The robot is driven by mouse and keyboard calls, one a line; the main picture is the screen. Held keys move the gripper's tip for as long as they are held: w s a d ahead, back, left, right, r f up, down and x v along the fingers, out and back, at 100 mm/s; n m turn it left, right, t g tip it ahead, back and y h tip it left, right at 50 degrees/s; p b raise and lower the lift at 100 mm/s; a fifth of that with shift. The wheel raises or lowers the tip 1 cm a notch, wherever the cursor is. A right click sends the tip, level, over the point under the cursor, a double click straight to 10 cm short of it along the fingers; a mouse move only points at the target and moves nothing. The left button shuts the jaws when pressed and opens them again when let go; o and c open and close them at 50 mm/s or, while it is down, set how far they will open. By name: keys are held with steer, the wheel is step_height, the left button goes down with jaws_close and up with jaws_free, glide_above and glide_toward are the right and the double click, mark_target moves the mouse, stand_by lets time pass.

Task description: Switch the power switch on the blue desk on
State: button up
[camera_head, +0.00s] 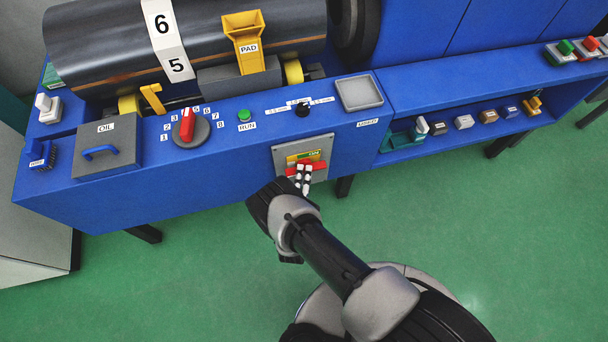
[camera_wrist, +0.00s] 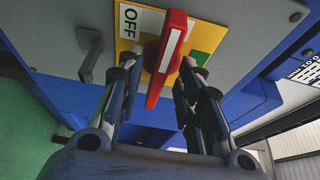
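The power switch has a red handle (camera_wrist: 167,55) on a yellow plate (camera_wrist: 130,45), set in a grey panel on the front of the blue desk (camera_head: 230,120). In the wrist view the handle runs nearly upright, tilted, with a white stripe on its upper part. An OFF label is left of it and a green patch is right. In the head view the green ON label (camera_head: 314,154) shows above the red handle. My gripper (camera_wrist: 157,72) is open, its fingers on either side of the handle. Its right finger is close to the handle; contact cannot be told.
A grey latch (camera_wrist: 91,52) sticks out of the panel left of my fingers. On the desk top are a red selector knob (camera_head: 187,125), a green RUN button (camera_head: 244,115) and a grey tray (camera_head: 359,93). A shelf with small objects is to the right. The green floor is clear.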

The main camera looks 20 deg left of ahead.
steer(key=shift+w, duration=0.3)
steer(key=shift+c, duration=0.4)
jaws_close()
